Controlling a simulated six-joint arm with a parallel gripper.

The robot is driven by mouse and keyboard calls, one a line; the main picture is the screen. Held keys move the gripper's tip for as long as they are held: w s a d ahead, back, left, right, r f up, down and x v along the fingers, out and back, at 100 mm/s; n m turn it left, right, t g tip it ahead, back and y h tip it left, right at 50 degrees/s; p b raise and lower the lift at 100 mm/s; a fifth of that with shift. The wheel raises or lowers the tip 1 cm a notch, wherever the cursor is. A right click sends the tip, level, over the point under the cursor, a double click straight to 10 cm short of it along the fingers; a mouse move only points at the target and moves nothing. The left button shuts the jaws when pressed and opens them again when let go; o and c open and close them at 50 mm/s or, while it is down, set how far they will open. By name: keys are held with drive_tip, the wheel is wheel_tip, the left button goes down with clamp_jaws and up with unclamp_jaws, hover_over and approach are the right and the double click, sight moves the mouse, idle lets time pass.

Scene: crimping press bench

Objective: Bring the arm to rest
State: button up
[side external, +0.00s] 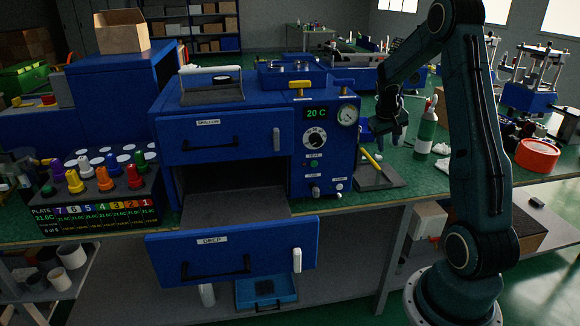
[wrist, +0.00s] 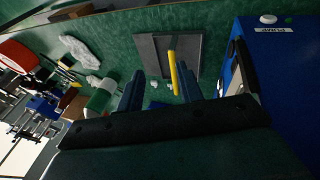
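My gripper (side external: 390,138) hangs above the green bench, just right of the blue cabinet (side external: 305,150) and left of the green-and-white bottle (side external: 426,128). In the wrist view my gripper (wrist: 160,70) has its two dark fingers apart with nothing held between them. A dark grey plate (wrist: 152,50) lies on the bench beyond the fingertips. A yellow stick-like tool (wrist: 173,72) shows over that plate, near the right finger; in the side view the yellow tool (side external: 371,158) stands tilted at the plate.
The drawer labelled DEEP (side external: 190,262) is pulled out; the drawer labelled SHALLOW (side external: 190,140) is shut. A rack of coloured-capped bottles (side external: 105,180) stands at left. Red tape (side external: 538,154) and a crumpled white cloth (wrist: 80,50) lie on the bench.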

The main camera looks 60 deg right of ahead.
drive_tip(key=a+r+n+t, duration=0.1)
drive_tip(key=a+r, duration=0.3)
drive_tip(key=a, duration=0.4)
drive_tip(key=w+a+r+n+t+y, duration=0.1)
drive_tip(key=a+r+n, duration=0.1)
drive_tip(key=a+r, duration=0.45)
drive_tip(key=a+r+n+t, duration=0.1)
drive_tip(key=a+r, duration=0.2)
drive_tip(key=a, duration=0.7)
drive_tip(key=s+a+n+t+y, duration=0.1)
drive_tip(key=s+a+n, duration=0.1)
drive_tip(key=s+a, duration=0.3)
drive_tip(key=s+a+r+n+t+y, duration=0.1)
drive_tip(key=s+a, duration=0.5)
drive_tip(key=a, duration=0.6)
drive_tip(key=shift+s+a+n+t+y, duration=0.15)
drive_tip(key=shift+a+n+t+y, duration=0.15)
drive_tip(key=shift+n+t+y, duration=0.25)
